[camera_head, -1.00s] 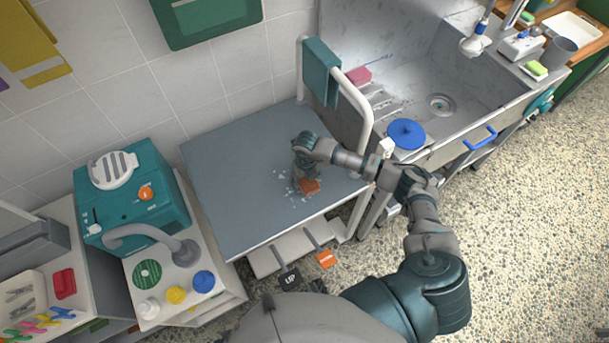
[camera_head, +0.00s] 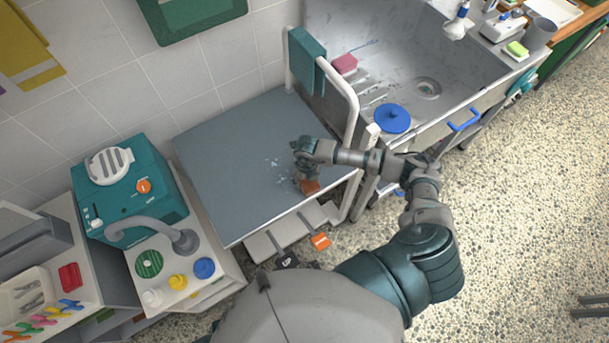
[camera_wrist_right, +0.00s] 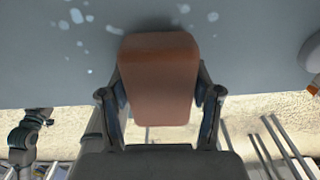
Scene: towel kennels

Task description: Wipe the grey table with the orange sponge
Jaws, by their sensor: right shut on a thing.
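The grey table (camera_head: 235,150) stands in the middle of the head view, with a few pale specks (camera_head: 275,163) on its top near my right gripper. My right gripper (camera_head: 306,178) is shut on the orange sponge (camera_head: 310,187) near the table's front right edge. In the right wrist view the sponge (camera_wrist_right: 158,75) sits between both fingers, over the grey surface, with several white specks (camera_wrist_right: 76,16) beyond it. I cannot tell whether the sponge touches the table. My left gripper is not in view.
A white rail (camera_head: 345,95) with a teal towel (camera_head: 307,60) rises at the table's right side. Beyond it is a metal sink (camera_head: 465,75) with a blue round lid (camera_head: 392,118). A teal machine (camera_head: 130,190) stands left of the table. The table's left part is bare.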

